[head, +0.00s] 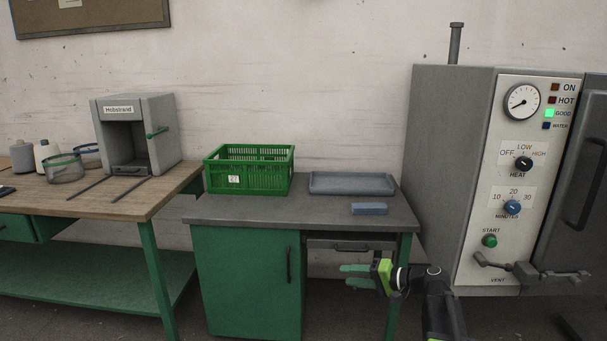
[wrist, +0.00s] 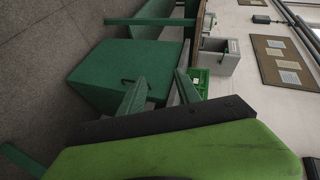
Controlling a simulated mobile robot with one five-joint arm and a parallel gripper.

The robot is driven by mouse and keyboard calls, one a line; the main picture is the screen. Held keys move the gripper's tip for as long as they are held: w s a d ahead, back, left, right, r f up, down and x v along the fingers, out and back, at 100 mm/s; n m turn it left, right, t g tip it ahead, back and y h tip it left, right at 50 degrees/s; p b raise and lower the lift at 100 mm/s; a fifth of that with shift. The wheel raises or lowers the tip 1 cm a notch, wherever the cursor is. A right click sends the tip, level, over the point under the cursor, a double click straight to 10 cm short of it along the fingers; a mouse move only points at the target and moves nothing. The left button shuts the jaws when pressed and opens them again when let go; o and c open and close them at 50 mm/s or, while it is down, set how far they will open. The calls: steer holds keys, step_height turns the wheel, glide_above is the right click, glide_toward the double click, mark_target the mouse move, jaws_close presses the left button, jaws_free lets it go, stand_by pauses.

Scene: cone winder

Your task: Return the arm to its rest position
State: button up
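My gripper (head: 352,275) is in front of the grey-topped table, below its top and near the drawer. Its two green fingers are apart with nothing between them. In the wrist view the fingers (wrist: 160,80) also stand apart, pointing towards the green cabinet. My arm reaches in from the bottom right of the head view, and the gripper touches nothing that I can see.
The grey-topped table (head: 290,211) bears a green crate (head: 249,180), a grey tray (head: 352,192) and a blue block (head: 369,209). A grey machine with a control panel (head: 518,150) stands right. A wooden bench (head: 140,203) stands left. Open floor shows in the wrist view.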

steer(key=s+a+f+n+g+h, duration=0.4)
steer(key=s+a+f+g+h, duration=0.2)
steer(key=s+a+f, duration=0.6)
steer(key=s+d+f+g+h, duration=0.1)
steer(key=s+d+f+h, duration=0.15)
steer(key=d, duration=0.45)
steer(key=s+d+f+h, duration=0.2)
steer(key=s+d+h, duration=0.2)
steer(key=d, duration=0.3)
step_height(320, 180, up, 20)
steer(key=p, duration=2)
steer(key=shift+r+m, duration=0.2)
steer(key=shift+m, duration=0.1)
steer(key=shift+w, duration=0.1)
